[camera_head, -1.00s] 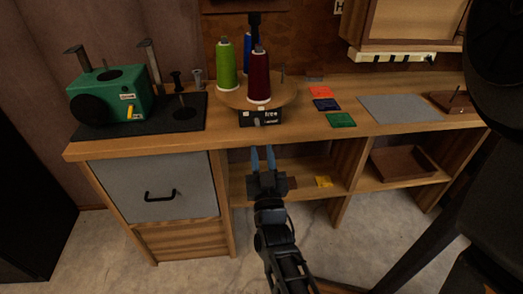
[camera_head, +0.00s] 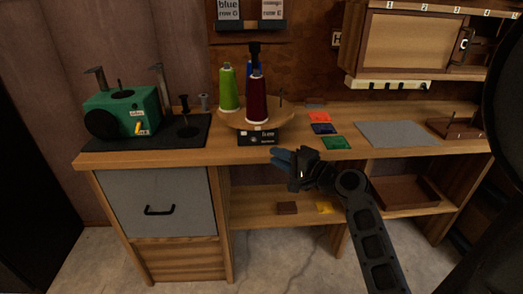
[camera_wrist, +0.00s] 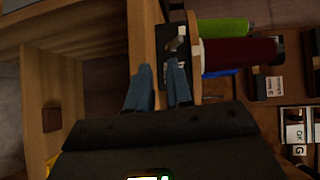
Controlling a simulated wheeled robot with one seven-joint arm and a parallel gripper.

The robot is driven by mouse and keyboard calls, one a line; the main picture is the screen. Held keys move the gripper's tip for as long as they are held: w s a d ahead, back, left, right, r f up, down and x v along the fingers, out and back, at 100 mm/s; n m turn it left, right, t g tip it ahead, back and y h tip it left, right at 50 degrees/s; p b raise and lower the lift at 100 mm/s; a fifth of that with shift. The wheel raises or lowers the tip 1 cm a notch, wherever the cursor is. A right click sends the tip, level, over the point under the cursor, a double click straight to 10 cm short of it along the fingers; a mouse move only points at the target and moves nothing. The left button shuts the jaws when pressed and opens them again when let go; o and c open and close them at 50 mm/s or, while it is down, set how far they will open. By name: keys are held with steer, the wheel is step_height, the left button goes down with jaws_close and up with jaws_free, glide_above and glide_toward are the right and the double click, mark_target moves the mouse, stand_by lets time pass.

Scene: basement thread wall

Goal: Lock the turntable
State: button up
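The turntable (camera_head: 235,119) is a round wooden disc on a black base (camera_head: 257,138) with a white-lettered front, standing on the workbench. A green, a dark red and a mostly hidden blue thread spool stand on it. My gripper (camera_head: 279,157) has two blue fingers and is in front of the bench edge, just right of and below the base. In the wrist view, which is turned sideways, the fingers (camera_wrist: 158,85) are apart with nothing between them. They point towards the black base (camera_wrist: 171,50), where a small grey part (camera_wrist: 179,43) shows. The lock's state cannot be told.
A green machine (camera_head: 122,113) on a black mat stands at the left. Coloured squares (camera_head: 321,129) and a grey mat (camera_head: 396,134) lie to the right. The bench edge (camera_head: 180,157) is close to my gripper. A wall cabinet (camera_head: 405,42) hangs at the upper right.

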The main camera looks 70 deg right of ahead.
mark_target(258, 156)
steer(key=shift+t+y, duration=0.5)
steer(key=w, duration=0.2)
steer(key=w+d+r, duration=0.1)
steer(key=w, duration=0.1)
steer(key=w+d, duration=0.1)
steer(key=w, duration=0.1)
steer(key=shift+w+r, duration=0.25)
steer(key=shift+w, duration=0.15)
steer(key=shift+w+d+f, duration=0.25)
steer(key=shift+w+f, duration=0.1)
steer(key=shift+w, duration=0.05)
steer(key=shift+r, duration=0.1)
steer(key=shift+c, duration=1.2)
steer(key=shift+s, duration=0.15)
jaws_close()
